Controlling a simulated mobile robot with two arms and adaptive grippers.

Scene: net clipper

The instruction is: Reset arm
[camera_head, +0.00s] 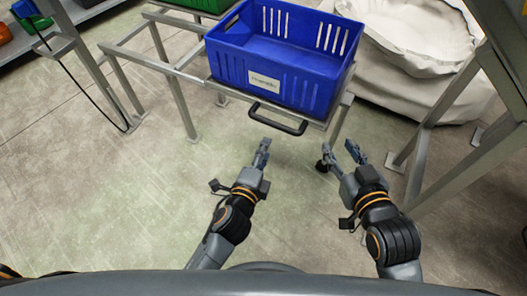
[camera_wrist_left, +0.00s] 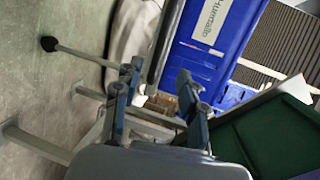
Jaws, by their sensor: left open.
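My left gripper (camera_head: 263,150) is in front of the blue crate, low and left of its black handle, with nothing seen between its fingers. In the left wrist view the same gripper (camera_wrist_left: 157,90) shows two fingers spread apart with an empty gap. My right gripper (camera_head: 342,153) is to the right, below the crate's right front corner; its fingers look spread and empty. A small dark round tip (camera_head: 321,167) shows beside it. A rod with a black ball end (camera_wrist_left: 48,44) shows in the left wrist view; I cannot tell what it belongs to.
The blue crate (camera_head: 275,75) with a white label sits on a grey metal frame (camera_head: 150,60) with a black handle (camera_head: 278,120). A large whitish sack (camera_head: 415,90) stands behind right. A metal post (camera_head: 440,120) rises at right.

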